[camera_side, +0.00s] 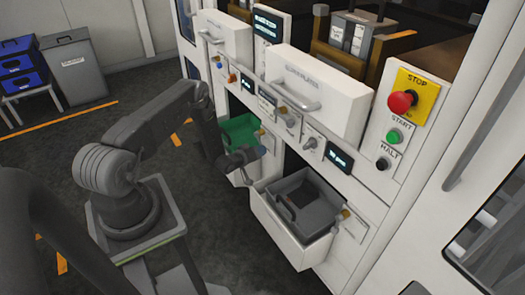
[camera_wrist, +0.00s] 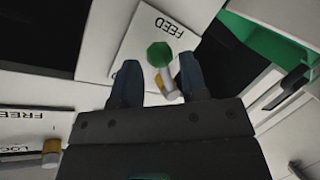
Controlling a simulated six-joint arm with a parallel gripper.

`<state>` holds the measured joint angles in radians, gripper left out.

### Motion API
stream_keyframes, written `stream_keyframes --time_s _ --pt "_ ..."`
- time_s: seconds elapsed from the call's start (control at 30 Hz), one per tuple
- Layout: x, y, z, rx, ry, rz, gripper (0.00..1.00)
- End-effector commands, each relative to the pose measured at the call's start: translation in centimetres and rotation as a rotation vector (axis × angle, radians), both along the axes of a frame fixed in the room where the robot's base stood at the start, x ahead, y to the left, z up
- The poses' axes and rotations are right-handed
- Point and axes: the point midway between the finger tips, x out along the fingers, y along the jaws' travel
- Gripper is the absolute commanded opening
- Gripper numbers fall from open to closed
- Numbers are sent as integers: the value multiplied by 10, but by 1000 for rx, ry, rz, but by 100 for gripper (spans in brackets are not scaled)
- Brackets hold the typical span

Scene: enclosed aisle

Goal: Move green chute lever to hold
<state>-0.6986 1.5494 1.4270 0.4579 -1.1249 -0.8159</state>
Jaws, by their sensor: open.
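The green chute lever shows in the wrist view as a faceted green knob (camera_wrist: 159,54) by a pale stem with a brass-coloured collar, on a white plate (camera_wrist: 136,38) marked FEED. No HOLD marking is legible. My gripper (camera_wrist: 159,68) is open, its two dark blue fingers left and right of the lever, with the knob near the gap between the tips. Whether either finger touches it, I cannot tell. In the side view my gripper (camera_side: 244,157) is at the panel front, by the green bin (camera_side: 240,131), and the lever is hidden there.
A second plate (camera_wrist: 30,121) reading FREE carries a brass-tipped lever (camera_wrist: 51,147) at left in the wrist view. In the side view, an open drawer (camera_side: 287,236) with a grey bin (camera_side: 320,224) juts out below right. A red stop button (camera_side: 401,102) sits on the panel.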

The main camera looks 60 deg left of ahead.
Motion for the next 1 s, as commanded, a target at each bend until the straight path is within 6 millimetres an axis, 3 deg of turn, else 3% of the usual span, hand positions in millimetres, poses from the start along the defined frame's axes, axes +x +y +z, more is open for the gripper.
stream_keyframes --time_s 0.23,0.63,1.0 --pt "24 6 -8 0 0 0 40" --pt "29 8 -9 -1 1 0 40" --pt "29 8 -9 -1 0 0 6"
